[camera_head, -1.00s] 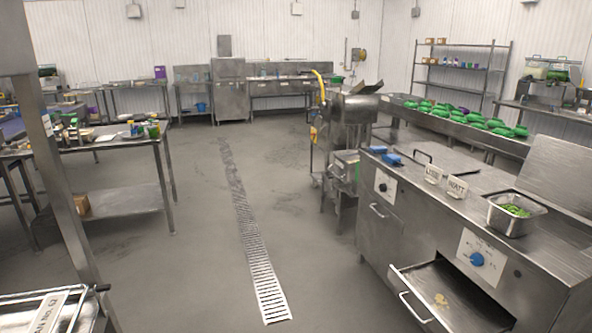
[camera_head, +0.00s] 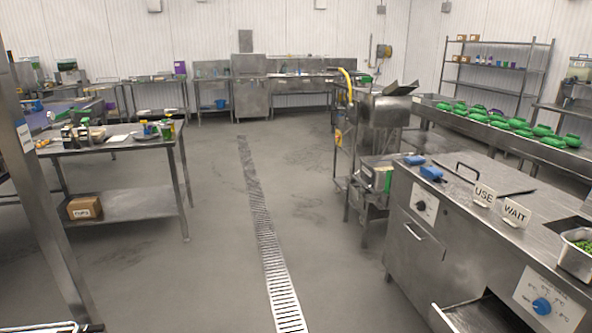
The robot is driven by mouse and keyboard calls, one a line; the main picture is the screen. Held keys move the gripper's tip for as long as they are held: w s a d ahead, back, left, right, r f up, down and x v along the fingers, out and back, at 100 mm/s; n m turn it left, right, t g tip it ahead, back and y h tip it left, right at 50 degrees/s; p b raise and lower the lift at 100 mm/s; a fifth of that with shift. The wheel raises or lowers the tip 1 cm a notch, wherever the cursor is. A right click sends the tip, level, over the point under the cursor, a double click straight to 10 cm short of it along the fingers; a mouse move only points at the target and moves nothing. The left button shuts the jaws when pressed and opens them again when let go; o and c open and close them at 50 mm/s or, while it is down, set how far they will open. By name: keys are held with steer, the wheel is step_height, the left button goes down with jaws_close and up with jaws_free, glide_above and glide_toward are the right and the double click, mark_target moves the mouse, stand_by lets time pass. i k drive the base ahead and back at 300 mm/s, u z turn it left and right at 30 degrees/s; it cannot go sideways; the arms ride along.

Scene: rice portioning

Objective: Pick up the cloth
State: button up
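No item here can be made out with certainty as the cloth. Two small blue items (camera_head: 431,173) lie on the near left end of the steel counter (camera_head: 470,215) at the right; I cannot tell whether either is cloth. A blue object (camera_head: 220,103) also shows small on a low shelf at the back wall. My gripper is not in view.
A steel table (camera_head: 105,150) with bottles and containers stands at the left, a cardboard box (camera_head: 84,207) on its lower shelf. The counter carries USE (camera_head: 484,195) and WAIT (camera_head: 515,211) signs and a pan of green food (camera_head: 577,255). Open floor with a drain grate (camera_head: 270,250) lies between.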

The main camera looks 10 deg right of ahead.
mark_target(416, 160)
steer(key=u, duration=0.1)
steer(key=i, duration=2.35)
steer(key=z, duration=0.35)
steer(key=i, duration=1.35)
steer(key=z, duration=0.1)
